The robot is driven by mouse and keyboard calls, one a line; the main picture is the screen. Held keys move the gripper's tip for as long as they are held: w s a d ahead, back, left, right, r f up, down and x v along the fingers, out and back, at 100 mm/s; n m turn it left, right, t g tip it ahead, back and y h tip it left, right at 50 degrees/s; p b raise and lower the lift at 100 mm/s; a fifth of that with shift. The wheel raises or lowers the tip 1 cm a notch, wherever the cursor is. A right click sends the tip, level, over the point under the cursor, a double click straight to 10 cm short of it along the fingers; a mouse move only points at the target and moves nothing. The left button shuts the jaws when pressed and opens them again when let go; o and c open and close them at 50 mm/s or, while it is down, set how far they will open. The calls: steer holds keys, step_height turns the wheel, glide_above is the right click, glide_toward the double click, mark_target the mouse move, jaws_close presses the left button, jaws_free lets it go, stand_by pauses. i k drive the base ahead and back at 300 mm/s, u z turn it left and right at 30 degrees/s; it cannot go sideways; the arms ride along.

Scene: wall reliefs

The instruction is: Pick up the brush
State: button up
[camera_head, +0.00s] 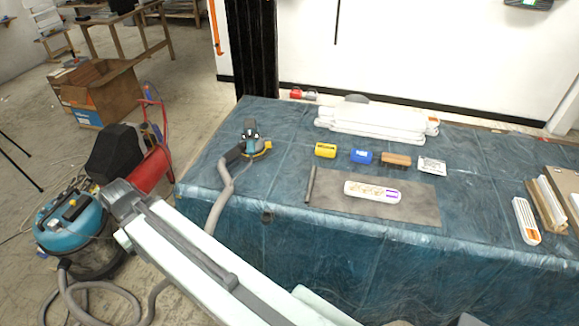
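The likely brush (396,160) is a small brown block with a darker lower part. It lies on the blue-covered table (240,180), in a row of small items behind a grey mat. It is too small to make out bristles. My arm runs from the bottom edge up to the left, to a grey joint left of the table. My gripper cannot be made out in this view. Nothing is seen touching the brush.
A blue item (361,156) sits left of the brush, a yellow one (325,150) farther left, and a pale packet (432,166) to the right. A white patterned case (372,192) lies on the grey mat (420,208). White folded sheets (370,122) lie behind. A hosed tool (250,147) stands left.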

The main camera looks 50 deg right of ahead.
mark_target(398, 162)
steer(key=z, duration=3.85)
steer(key=k, duration=1.1)
steer(key=u, duration=0.85)
steer(key=i, duration=0.95)
steer(key=u, duration=0.05)
